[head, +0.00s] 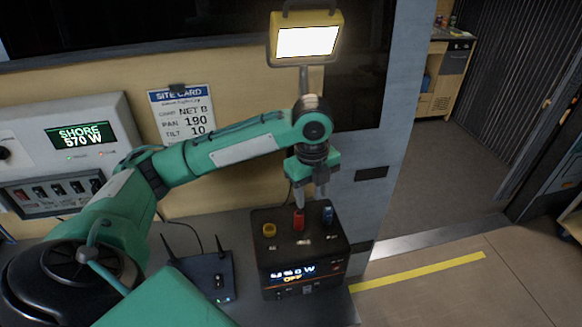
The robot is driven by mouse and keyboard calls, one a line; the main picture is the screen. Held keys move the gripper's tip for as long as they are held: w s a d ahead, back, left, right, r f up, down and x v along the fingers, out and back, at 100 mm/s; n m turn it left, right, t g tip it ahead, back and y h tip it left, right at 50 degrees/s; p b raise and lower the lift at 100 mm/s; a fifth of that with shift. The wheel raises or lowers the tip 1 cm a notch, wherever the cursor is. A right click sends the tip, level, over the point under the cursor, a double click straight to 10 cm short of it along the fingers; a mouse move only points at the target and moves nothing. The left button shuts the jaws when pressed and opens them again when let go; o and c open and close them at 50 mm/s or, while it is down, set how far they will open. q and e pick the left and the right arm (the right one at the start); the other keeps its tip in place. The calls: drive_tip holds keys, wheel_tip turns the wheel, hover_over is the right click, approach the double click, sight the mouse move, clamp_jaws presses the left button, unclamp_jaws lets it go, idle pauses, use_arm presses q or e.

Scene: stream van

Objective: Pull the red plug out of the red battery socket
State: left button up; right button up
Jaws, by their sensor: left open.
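The black battery box (303,255) stands on the dark counter, with a lit display on its front that reads OFF in orange. The red plug (298,220) stands upright in the middle of its top, with a yellow plug (268,230) to its left and a blue plug (328,215) to its right. The red socket under the red plug is hidden. My left gripper (309,202) points down, open, with its fingers right at or just above the red plug; I cannot tell whether they straddle it. My right gripper is not in view.
A black router (208,276) with antennas stands left of the box. A grey power panel (65,150) reading SHORE 570 W and a site card (184,115) are on the wall behind. A lit lamp (306,42) stands above. Floor to the right is clear.

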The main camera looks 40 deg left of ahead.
sight(299, 212)
use_arm(q)
drive_tip(key=a+r, duration=0.3)
drive_tip(key=shift+m, duration=0.5)
wheel_tip(299, 212, down, 12)
drive_tip(key=p, duration=0.3)
drive_tip(key=shift+s+a, duration=0.15)
drive_tip(key=shift+f, duration=0.65)
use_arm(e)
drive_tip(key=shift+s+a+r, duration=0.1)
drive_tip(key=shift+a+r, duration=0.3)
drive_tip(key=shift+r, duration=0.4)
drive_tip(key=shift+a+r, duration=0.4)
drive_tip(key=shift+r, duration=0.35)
use_arm(q)
clamp_jaws()
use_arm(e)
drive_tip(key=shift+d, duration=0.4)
use_arm(q)
drive_tip(key=shift+r+p, duration=0.5)
drive_tip(key=shift+p, duration=0.1)
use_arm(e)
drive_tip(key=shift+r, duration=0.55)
use_arm(q)
drive_tip(key=shift+r, duration=0.2)
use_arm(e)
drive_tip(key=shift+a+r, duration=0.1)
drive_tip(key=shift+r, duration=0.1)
